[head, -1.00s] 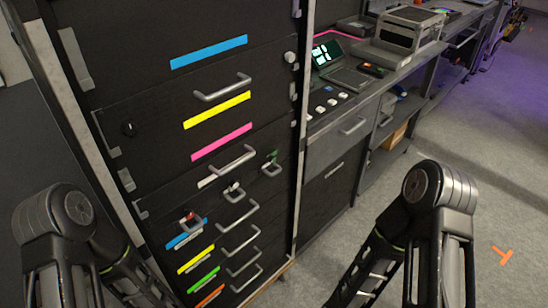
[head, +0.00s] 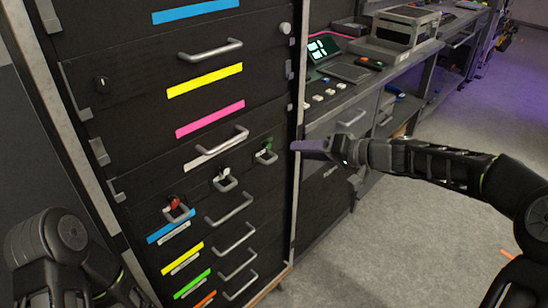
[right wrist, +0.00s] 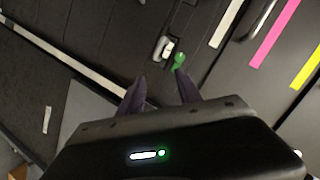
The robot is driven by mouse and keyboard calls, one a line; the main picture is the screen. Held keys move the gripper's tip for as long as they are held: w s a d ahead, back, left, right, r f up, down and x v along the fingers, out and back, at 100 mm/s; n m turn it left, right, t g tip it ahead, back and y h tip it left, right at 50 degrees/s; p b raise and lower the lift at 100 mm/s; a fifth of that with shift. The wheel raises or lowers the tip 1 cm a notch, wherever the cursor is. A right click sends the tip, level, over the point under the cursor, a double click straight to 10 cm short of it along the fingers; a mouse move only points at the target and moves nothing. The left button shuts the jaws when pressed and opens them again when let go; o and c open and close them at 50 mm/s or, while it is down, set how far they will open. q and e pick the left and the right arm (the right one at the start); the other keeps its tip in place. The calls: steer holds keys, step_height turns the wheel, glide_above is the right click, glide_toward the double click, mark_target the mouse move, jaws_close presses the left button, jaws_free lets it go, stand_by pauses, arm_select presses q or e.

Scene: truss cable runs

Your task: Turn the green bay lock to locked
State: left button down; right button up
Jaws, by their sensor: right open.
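The green bay lock (head: 268,144) is a small green knob on the dark cabinet front, just above a short grey handle (head: 265,157). It also shows in the right wrist view (right wrist: 179,61), just beyond the fingertips. My right gripper (head: 298,147) is open and empty, to the right of the lock in the head view and apart from it. In the right wrist view its two dark fingers (right wrist: 160,77) are spread, with the lock ahead of the right finger. The lock's exact turn angle is too small to tell. My left arm shows at lower left; its gripper is out of view.
A red lock (head: 173,203) and a white lock (head: 226,173) sit on neighbouring bays, each by a handle. Drawers with coloured strips and protruding handles lie above and below. A workbench (head: 350,105) with devices runs to the right.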

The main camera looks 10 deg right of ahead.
mark_target(269, 146)
steer(key=a+r+n, duration=0.1)
steer(key=s+r+n+y, duration=0.1)
steer(key=shift+s+a+r+n+g+y, duration=0.15)
steer(key=shift+a+n+g+y, duration=0.15)
steer(key=shift+a, duration=0.05)
steer(key=shift+p+x, duration=0.35)
steer(key=shift+x, duration=3.6)
jaws_close()
